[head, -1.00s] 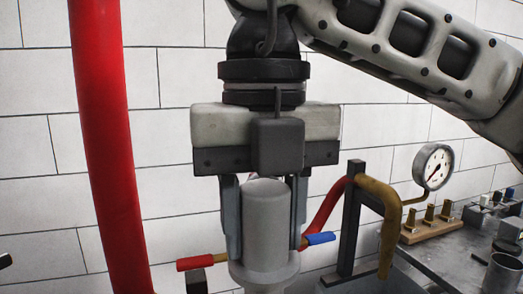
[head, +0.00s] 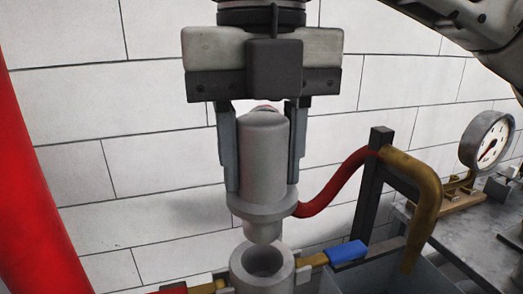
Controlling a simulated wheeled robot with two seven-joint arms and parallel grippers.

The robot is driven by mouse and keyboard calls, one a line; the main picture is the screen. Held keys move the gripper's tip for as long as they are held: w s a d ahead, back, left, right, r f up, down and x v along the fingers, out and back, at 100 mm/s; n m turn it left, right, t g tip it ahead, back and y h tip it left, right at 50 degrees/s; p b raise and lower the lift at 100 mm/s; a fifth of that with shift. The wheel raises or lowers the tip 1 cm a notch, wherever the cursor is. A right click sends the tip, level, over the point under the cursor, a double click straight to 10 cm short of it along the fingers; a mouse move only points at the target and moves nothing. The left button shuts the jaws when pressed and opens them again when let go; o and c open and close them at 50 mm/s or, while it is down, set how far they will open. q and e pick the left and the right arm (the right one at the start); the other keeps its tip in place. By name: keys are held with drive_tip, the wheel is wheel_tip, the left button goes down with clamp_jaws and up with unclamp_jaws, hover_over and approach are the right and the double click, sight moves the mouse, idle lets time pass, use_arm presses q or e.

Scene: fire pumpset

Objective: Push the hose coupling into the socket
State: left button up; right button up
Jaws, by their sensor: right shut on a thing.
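The hose coupling (head: 264,160) is a grey cylinder with a wide flange and a narrower nose at its lower end. My right gripper (head: 265,165) points down and is shut on it, one finger on each side. The coupling hangs upright. The socket (head: 248,275) is a grey ring with a round open bore, just below the coupling's nose. The nose is above the bore and overlaps its far rim in the picture, so I cannot tell the exact gap. The socket's lower part is cut off by the frame. My left gripper is not in view.
A dark post (head: 372,190) carries a brass pipe (head: 427,195). A pressure gauge (head: 487,141) is at the right. A thick red pipe (head: 30,190) fills the left edge.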

sight(262, 225)
drive_tip(key=shift+f+b, duration=0.75)
drive_tip(key=shift+f, duration=0.15)
drive_tip(key=shift+f+b, duration=0.45)
drive_tip(key=shift+f, duration=0.15)
wheel_tip(262, 225, down, 2)
drive_tip(key=shift+f+b, duration=0.15)
drive_tip(key=shift+b, duration=0.85)
drive_tip(key=shift+f+b, duration=0.65)
drive_tip(key=shift+f, duration=0.1)
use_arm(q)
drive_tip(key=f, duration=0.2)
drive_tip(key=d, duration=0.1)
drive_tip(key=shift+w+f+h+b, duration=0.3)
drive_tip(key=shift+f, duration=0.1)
use_arm(e)
drive_tip(key=shift+f, duration=0.4)
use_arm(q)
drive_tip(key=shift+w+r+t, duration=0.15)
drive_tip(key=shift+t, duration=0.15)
use_arm(e)
drive_tip(key=o, duration=1.4)
drive_tip(key=shift+c, duration=0.2)
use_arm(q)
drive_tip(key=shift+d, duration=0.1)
